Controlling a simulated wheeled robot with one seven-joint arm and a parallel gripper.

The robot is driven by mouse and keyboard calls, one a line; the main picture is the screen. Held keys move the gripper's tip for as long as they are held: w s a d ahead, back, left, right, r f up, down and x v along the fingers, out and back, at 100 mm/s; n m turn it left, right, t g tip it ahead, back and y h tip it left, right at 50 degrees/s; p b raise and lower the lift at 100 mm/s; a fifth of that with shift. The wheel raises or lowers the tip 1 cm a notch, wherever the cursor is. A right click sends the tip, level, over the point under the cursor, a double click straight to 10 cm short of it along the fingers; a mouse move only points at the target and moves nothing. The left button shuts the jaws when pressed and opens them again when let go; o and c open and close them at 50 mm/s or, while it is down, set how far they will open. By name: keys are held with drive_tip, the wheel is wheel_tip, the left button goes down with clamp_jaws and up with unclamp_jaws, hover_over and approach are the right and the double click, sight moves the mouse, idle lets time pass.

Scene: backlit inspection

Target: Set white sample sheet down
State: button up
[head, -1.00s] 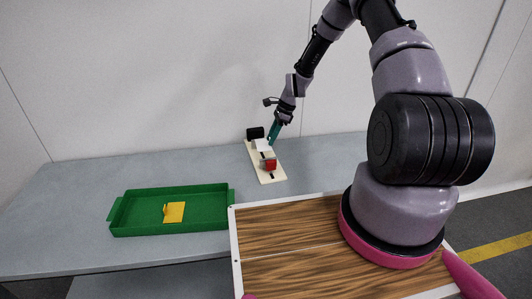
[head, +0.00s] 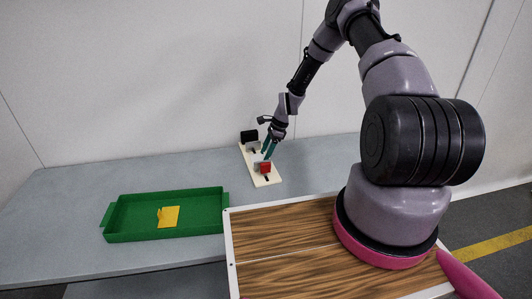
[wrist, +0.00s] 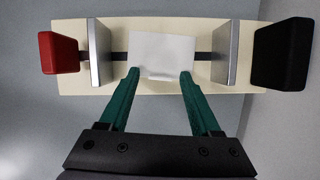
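The white sample sheet (wrist: 163,54) lies on a long cream base (wrist: 218,30), between two upright grey plates (wrist: 100,52) (wrist: 225,53), in the wrist view. It looks flat with a slightly raised or bent near edge. My gripper (wrist: 160,74) has two teal fingers spread apart, their tips at the near edge of the sheet, one near each side. Nothing shows clamped between them. In the head view my gripper (head: 267,154) is over the cream base (head: 269,180), near the red block; the sheet cannot be made out clearly there.
A red block (wrist: 59,52) and a black block (wrist: 282,53) stand at the base's ends. A green tray (head: 109,222) with a yellow piece (head: 170,217) sits left on the grey table (head: 62,205). A wood-topped surface (head: 285,235) is in front. The table between is clear.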

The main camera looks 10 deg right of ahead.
drive_tip(key=v, duration=1.3)
drive_tip(key=s+r+n+t+h, duration=0.1)
drive_tip(key=s+r+n, duration=0.3)
drive_tip(key=r, duration=1)
drive_tip(key=s+r+n+t+h, duration=0.1)
drive_tip(key=s+r+n+t, duration=0.3)
drive_tip(key=r, duration=1)
drive_tip(key=s+r+n, duration=0.2)
drive_tip(key=s+r, duration=0.2)
drive_tip(key=s, duration=0.4)
drive_tip(key=s+r+n+t, duration=0.1)
drive_tip(key=s+r+n, duration=0.1)
drive_tip(key=s+r, duration=0.3)
drive_tip(key=s+r+n+t, duration=0.1)
drive_tip(key=s+r, duration=0.3)
drive_tip(key=s, duration=0.8)
drive_tip(key=shift+d+r+n, duration=0.35)
drive_tip(key=shift+d+n, duration=0.05)
drive_tip(key=shift+d, duration=0.05)
